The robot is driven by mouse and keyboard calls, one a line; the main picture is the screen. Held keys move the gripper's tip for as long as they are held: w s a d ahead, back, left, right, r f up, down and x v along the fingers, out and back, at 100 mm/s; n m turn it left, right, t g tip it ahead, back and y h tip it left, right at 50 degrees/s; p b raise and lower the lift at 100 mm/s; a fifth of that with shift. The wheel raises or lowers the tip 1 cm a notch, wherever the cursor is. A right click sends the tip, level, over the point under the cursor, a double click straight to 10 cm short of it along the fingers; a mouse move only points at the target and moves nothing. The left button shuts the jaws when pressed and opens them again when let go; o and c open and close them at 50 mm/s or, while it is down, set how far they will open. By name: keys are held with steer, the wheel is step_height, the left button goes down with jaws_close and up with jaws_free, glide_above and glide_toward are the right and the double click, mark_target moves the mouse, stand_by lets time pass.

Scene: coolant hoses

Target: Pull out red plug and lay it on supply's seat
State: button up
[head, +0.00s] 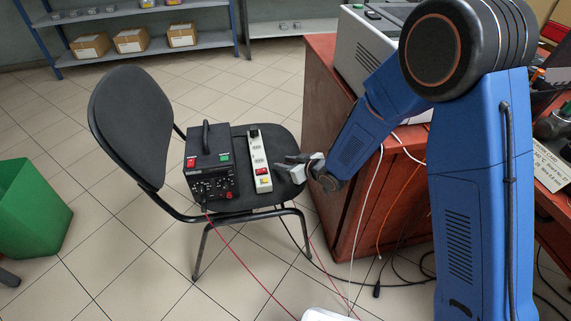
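The supply (209,172) is a black box with a top handle, a red and a green patch, and a dark front panel with small knobs. It stands on the seat of a black chair (273,195). A thin red lead (244,262) runs from the lower front of the supply down to the floor. The red plug itself is too small to make out for certain at the panel. My gripper (285,167) is over the right side of the seat, right of the supply. Its grey fingers look apart, with nothing visible between them.
A white power strip (258,152) with a red switch lies between the supply and my gripper. A red-brown cabinet (325,95) stands right of the chair. Cables and a black connector (376,291) lie on the floor.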

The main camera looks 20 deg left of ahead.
step_height(320, 180, up, 10)
stand_by(0.6)
stand_by(0.4)
